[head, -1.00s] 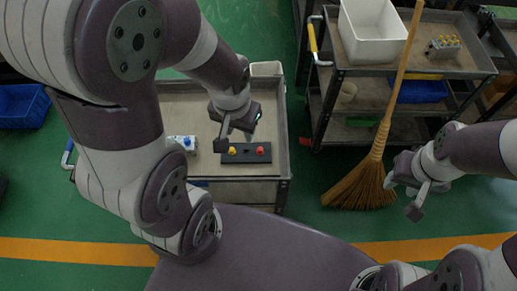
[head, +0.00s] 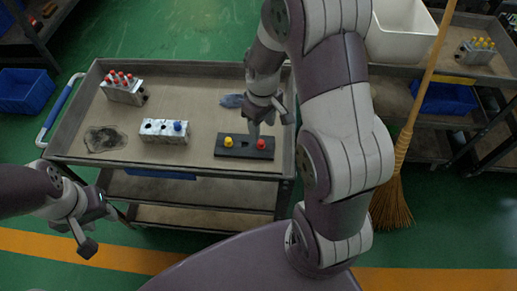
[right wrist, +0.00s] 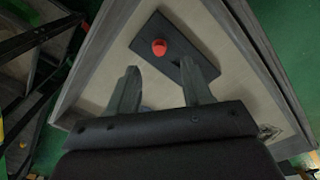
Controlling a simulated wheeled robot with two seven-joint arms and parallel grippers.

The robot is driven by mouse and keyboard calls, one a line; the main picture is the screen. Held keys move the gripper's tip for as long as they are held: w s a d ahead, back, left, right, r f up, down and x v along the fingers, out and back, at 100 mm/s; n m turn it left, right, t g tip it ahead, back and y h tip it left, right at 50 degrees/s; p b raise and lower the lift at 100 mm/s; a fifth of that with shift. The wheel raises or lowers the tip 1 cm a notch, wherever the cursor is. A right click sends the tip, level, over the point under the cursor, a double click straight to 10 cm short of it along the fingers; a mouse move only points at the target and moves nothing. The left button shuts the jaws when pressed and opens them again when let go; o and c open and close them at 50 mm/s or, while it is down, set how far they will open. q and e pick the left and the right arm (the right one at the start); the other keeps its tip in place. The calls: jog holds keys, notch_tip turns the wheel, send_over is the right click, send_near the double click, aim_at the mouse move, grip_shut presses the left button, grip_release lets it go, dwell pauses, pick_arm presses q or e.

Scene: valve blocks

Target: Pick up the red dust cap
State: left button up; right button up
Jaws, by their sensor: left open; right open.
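The red dust cap (head: 261,144) stands at the right end of a black base plate (head: 245,155) on the cart top. A yellow cap (head: 229,141) stands at its left end, with a dark recess between them. My right gripper (head: 270,121) is open and empty just above and behind the red cap. In the right wrist view, the red cap (right wrist: 159,47) shows just beyond the gap between the spread fingertips (right wrist: 159,67), apart from both. My left gripper (head: 82,228) is open and empty, off the cart's front left.
A broom (head: 392,205) leans by the right-hand shelf.

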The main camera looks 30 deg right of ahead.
aim_at(261, 142)
jog(key=f, duration=0.7)
jog(key=shift+w+f+b, duration=0.25)
jog(key=shift+f+b, duration=0.1)
jog(key=shift+f, duration=0.05)
grip_shut()
